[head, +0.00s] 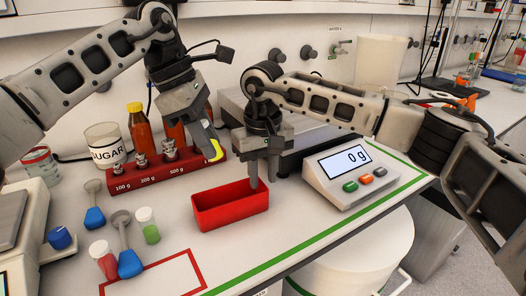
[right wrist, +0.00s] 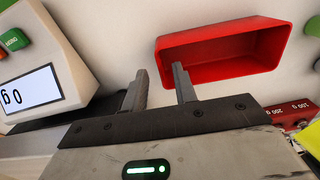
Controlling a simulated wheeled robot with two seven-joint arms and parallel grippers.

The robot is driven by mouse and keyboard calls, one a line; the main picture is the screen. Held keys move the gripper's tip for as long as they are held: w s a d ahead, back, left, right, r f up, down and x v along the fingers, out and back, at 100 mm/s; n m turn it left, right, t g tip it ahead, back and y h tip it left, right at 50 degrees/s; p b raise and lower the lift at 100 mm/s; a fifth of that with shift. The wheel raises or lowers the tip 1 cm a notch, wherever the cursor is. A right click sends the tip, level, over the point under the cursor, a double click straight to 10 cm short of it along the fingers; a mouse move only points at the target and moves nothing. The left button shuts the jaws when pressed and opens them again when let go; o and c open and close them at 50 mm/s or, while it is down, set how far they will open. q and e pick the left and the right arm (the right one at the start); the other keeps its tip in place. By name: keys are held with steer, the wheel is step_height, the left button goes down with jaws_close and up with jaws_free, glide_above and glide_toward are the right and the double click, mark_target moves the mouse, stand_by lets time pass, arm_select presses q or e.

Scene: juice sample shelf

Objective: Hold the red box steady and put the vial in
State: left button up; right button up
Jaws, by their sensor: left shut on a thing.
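The red box (head: 230,212) is an open, empty tray on the white bench in the head view. It also shows at the top of the right wrist view (right wrist: 222,72). My right gripper (head: 263,176) is at the box's right end, fingers pointing down and apart. In the right wrist view, my right gripper's fingers (right wrist: 160,72) stand either side of the box's end wall, with a gap between them. My left gripper (head: 208,142) is above and behind the box, shut on a small yellow thing (head: 217,151), probably the vial; the finger hides most of it.
A red weight rack (head: 150,177) stands behind the box, and a scale (head: 350,172) reading 0 g to its right. Bare bench lies in front of the box.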

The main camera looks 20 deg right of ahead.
mark_target(263, 185)
steer(key=shift+f, duration=1.55)
jaws_close()
arm_select(q)
steer(key=n, duration=0.1)
steer(key=n+t, duration=0.1)
steer(key=shift+s+d+r+n+y, duration=0.1)
steer(key=shift+d+r+n+y, duration=0.05)
steer(key=shift+d+n+y, duration=0.2)
steer(key=n, duration=0.1)
steer(key=n+y, duration=0.1)
steer(key=n, duration=0.2)
steer(key=shift+d+r+t+y, duration=0.25)
steer(key=shift+d+r+t, duration=0.05)
steer(key=shift+r+t, duration=0.1)
steer(key=n, duration=0.2)
steer(key=r+n+y, duration=0.1)
steer(key=n, duration=0.2)
steer(key=shift+s+d+r+y, duration=0.1)
steer(key=shift+y, duration=0.2)
step_height(263, 185, down, 10)
